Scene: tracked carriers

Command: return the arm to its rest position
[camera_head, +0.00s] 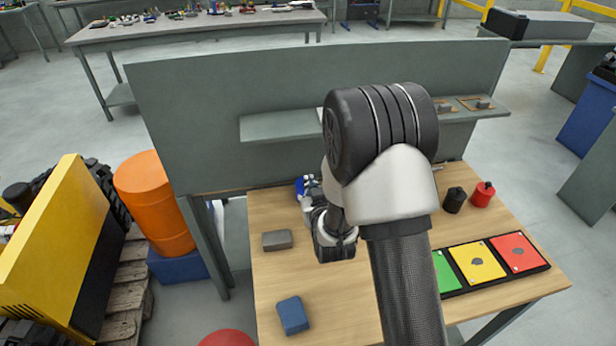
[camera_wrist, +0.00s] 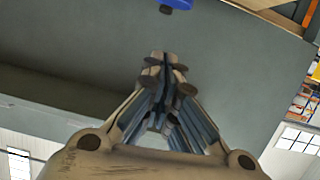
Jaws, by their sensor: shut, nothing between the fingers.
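My gripper (camera_wrist: 165,72) shows in the wrist view with its fingers shut and nothing between them. Grey panel surface fills much of the view behind it. In the head view my arm reaches over the wooden table (camera_head: 350,310), bent at a large black elbow joint. The end of the arm is mostly hidden there behind my own links. A blue thing (camera_wrist: 176,4) shows beyond the fingertips at the top edge of the wrist view; I cannot tell what it is.
A grey block (camera_head: 277,240) and a blue block (camera_head: 293,315) lie on the table's left side. Black (camera_head: 454,200) and red (camera_head: 482,194) containers stand at right, behind a tray (camera_head: 458,292) of coloured plates. A grey panel (camera_head: 200,110) with shelves stands behind. An orange drum (camera_head: 155,200) is left.

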